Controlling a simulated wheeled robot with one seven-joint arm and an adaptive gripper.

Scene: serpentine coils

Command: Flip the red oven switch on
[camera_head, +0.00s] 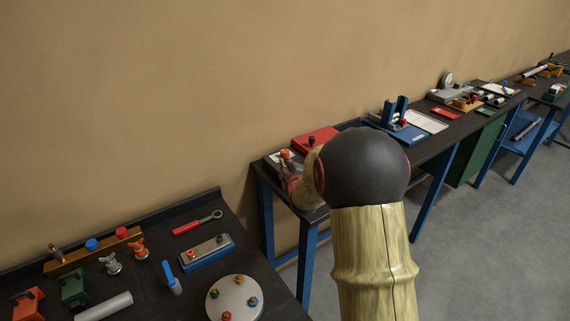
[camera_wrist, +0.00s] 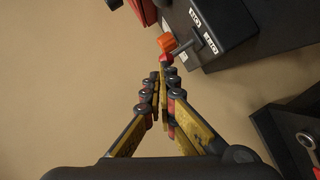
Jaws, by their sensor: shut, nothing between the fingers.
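The switch is a lever with an orange-red knob (camera_wrist: 167,42) on a dark box (camera_wrist: 222,28) with two small white labels. In the head view the knob (camera_head: 285,154) shows at the left end of the further bench. My gripper (camera_wrist: 163,66) is shut and empty, its fingertips close to the knob in the wrist view. I cannot tell whether they touch it. In the head view my gripper (camera_head: 291,181) is beside the box and partly hides it. My arm's dark round joint covers the bench to the right.
A red box (camera_head: 316,138) with a black knob stands just behind the switch. A blue fixture (camera_head: 397,122) is further along the bench (camera_head: 455,128). The nearer bench (camera_head: 205,207) holds a red-handled wrench (camera_head: 197,223) and several fittings. Grey floor (camera_head: 460,260) is clear at right.

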